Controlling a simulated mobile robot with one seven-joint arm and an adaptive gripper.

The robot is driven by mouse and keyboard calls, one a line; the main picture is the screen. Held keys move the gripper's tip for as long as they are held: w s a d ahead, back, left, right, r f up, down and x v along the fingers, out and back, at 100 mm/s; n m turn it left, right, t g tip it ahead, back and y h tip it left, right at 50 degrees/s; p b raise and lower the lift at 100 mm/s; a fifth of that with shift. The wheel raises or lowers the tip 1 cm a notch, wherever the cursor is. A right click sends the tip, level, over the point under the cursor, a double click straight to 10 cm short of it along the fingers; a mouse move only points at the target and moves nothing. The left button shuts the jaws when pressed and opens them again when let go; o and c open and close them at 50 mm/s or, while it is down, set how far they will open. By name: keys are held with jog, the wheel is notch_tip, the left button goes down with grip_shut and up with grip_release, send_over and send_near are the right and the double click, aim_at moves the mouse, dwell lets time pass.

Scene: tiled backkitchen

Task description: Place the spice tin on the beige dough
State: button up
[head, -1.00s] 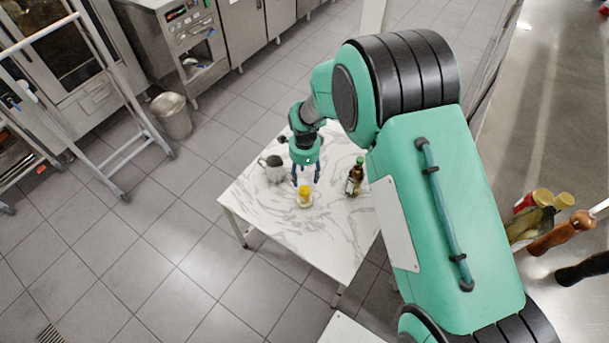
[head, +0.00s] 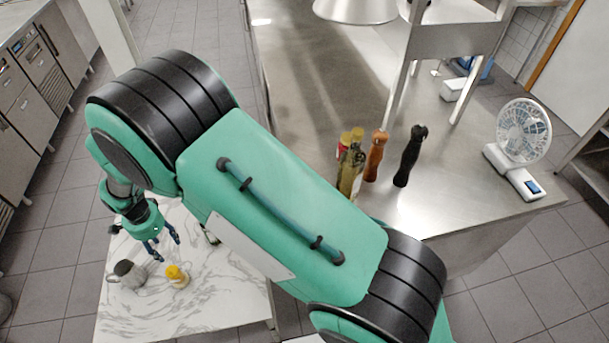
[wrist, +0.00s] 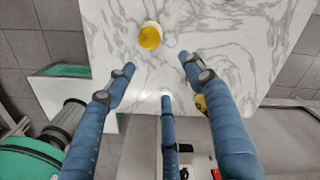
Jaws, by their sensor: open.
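The spice tin (head: 175,272) is small and yellow, on the marble-topped table. It appears to stand on the beige dough (head: 181,284), a pale patch at its base; the exact contact is too small to tell. The tin also shows from above in the wrist view (wrist: 150,38), with a pale edge of the dough (wrist: 151,23) beside it. My gripper (head: 163,248) is open and empty, its fingers apart and clear of the tin, above the table and behind the tin in the head view. The spread fingers also show in the wrist view (wrist: 157,75).
A grey mug (head: 127,273) stands left of the tin. A dark bottle (head: 211,236) is mostly hidden by my arm. The marble table (head: 225,300) is clear at the front. A steel counter (head: 445,205) holds bottles, pepper mills (head: 410,155) and a fan (head: 523,132).

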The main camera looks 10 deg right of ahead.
jog(key=w+d+r+n+t+y, duration=0.1)
jog(key=w+d+r+n+t, duration=0.2)
jog(key=d+r, duration=2.6)
jog(key=s+d+r+n, duration=0.2)
jog(key=s+d+r, duration=0.3)
jog(key=d, duration=0.3)
jog(key=s+d+r+n, duration=0.1)
jog(key=s+d+r, duration=0.45)
jog(key=d, duration=0.25)
jog(key=s+d+r+n+t+h, duration=0.1)
jog(key=s+d+n+t, duration=0.1)
jog(key=s+d, duration=0.7)
jog(key=s, duration=0.4)
jog(key=shift+d+r+n, duration=0.2)
jog(key=shift+r+n, duration=0.1)
jog(key=shift+r, duration=0.1)
